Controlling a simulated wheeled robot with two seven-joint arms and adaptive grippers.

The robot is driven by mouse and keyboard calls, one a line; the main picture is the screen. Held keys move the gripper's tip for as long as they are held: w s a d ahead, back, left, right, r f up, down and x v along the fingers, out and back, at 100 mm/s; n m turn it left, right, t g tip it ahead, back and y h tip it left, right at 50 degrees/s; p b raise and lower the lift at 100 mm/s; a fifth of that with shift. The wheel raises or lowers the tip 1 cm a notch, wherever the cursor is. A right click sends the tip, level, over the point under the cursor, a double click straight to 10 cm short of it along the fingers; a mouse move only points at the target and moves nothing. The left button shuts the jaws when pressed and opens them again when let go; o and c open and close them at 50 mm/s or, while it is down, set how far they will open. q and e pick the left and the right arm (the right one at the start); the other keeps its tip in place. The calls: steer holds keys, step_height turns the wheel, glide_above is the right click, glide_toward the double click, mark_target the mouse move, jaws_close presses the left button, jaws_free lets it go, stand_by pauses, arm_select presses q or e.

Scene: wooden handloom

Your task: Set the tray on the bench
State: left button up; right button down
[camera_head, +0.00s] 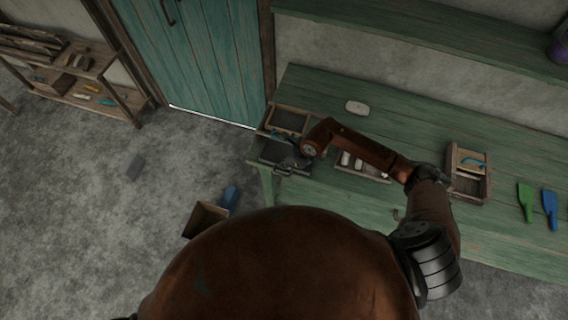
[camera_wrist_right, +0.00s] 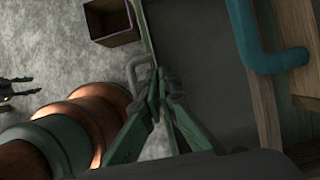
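The dark tray (camera_head: 270,152) is at the left end of the green bench (camera_head: 325,90), with a handle on its near side. Its flat dark surface (camera_wrist_right: 200,45) and bent grey handle (camera_wrist_right: 133,68) also show in the right wrist view. My right gripper (camera_head: 297,161) is at the tray's near right part. In the wrist view its green fingers (camera_wrist_right: 162,85) come together at the handle and appear shut on it. A dark two-pronged gripper (camera_wrist_right: 18,91), which looks like my left one, is at that view's left edge, prongs apart and empty.
A wooden box (camera_head: 287,119) stands behind the tray. A compartment box (camera_head: 362,172), another wooden box (camera_head: 468,190), a pale block (camera_head: 357,107) and green (camera_head: 525,200) and blue (camera_head: 549,208) tools lie to the right. An open box (camera_head: 203,220) is on the floor.

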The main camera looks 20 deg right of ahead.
steer(key=c, duration=2.7)
jaws_free()
steer(key=o, duration=0.5)
steer(key=shift+o, duration=0.2)
steer(key=v, duration=1.2)
steer(key=shift+b, duration=0.35)
